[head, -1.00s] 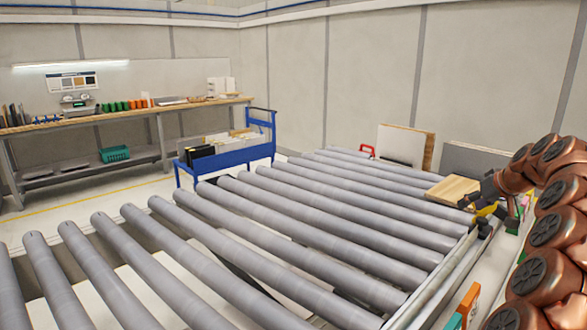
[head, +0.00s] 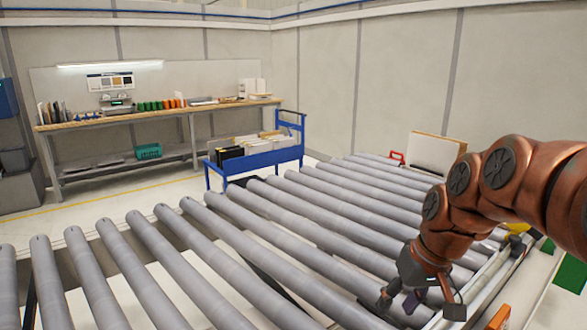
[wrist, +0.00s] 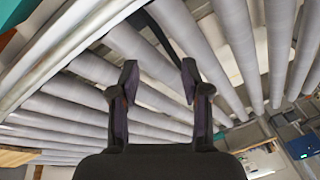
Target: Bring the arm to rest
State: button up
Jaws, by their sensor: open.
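My copper-coloured arm reaches in from the right side of the head view, and my gripper (head: 416,302) hangs low over the near right part of the roller conveyor (head: 290,235). In the wrist view my gripper (wrist: 160,76) has its two dark fingers apart, with nothing between them. Grey rollers (wrist: 235,50) show beyond the fingertips. I cannot tell the exact gap between the fingers and the rollers.
A blue cart (head: 255,160) with boards stands behind the conveyor. A workbench (head: 160,117) runs along the back wall. An orange piece (head: 499,317) lies near the front edge.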

jog(key=s+f+g+h, duration=0.1)
jog(key=s+f, duration=0.2)
jog(key=s, duration=0.9)
jog(key=s+f+m+g+h+p, duration=0.1)
jog(key=s+f, duration=0.3)
jog(key=s, duration=0.7)
jog(key=shift+s+a+f+m+g+h, duration=0.3)
jog(key=shift+s+a+g, duration=0.1)
jog(key=shift+g, duration=0.4)
jog(key=shift+c, duration=0.5)
